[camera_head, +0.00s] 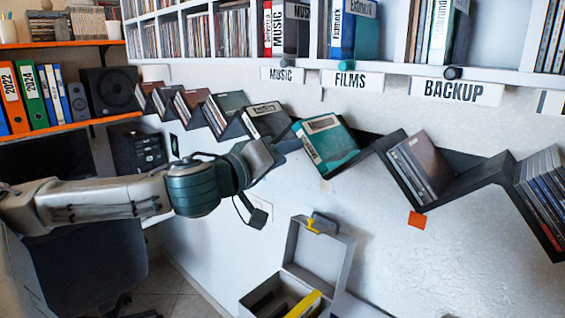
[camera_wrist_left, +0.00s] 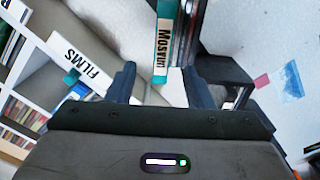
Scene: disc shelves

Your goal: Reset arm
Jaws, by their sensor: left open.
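My left arm reaches in from the left in the head view. Its gripper (camera_head: 284,148) is at the zigzag wall shelf (camera_head: 385,146), just left of a teal case (camera_head: 330,146) leaning there. In the left wrist view the two fingers (camera_wrist_left: 160,84) are spread apart. A teal-and-white labelled spine (camera_wrist_left: 162,42) stands beyond the gap between them. I see nothing clamped in the fingers. In the head view the fingertips are small and partly lost against the dark shelf. My right gripper is not in view.
Dark disc cases (camera_head: 420,166) lean in the shelf to the right. Above is a white shelf with MUSIC, FILMS (camera_head: 352,80) and BACKUP (camera_head: 457,91) labels. An open grey box (camera_head: 318,250) stands below. Orange shelves (camera_head: 70,129) with binders are left. The wall below the zigzag shelf is mostly clear.

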